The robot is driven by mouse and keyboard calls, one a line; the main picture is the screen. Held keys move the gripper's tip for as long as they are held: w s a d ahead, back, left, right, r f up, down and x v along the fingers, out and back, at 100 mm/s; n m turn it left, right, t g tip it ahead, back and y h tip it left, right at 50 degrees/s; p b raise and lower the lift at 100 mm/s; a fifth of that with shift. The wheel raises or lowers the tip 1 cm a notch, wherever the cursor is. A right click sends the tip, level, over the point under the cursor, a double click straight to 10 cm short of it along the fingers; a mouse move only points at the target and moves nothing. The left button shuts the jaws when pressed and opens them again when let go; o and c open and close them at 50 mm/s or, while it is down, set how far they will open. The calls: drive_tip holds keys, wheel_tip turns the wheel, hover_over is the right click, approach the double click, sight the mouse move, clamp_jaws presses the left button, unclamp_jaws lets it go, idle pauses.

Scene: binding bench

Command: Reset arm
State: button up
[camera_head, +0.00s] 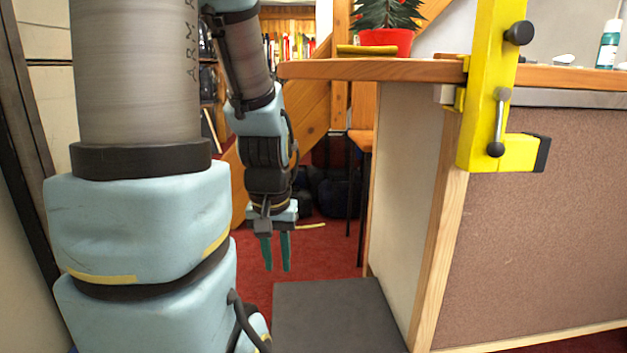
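My arm runs down the left side of the picture, with light blue joints and grey links. My gripper (276,268) hangs pointing down, left of the bench. Its two green fingers are parallel with a gap between them, and nothing shows in the gap. The gripper is below the level of the bench top and apart from the bench side.
The wooden bench (375,70) stands at right, its top edge reaching out towards my arm. A yellow clamp (490,100) is fixed to it. A red plant pot (386,40) and a bottle (608,45) stand on top. Red carpet (325,245) shows behind the gripper.

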wheel_tip(320, 180, up, 34)
drive_tip(key=p, duration=3.2)
drive_tip(key=shift+f, duration=0.15)
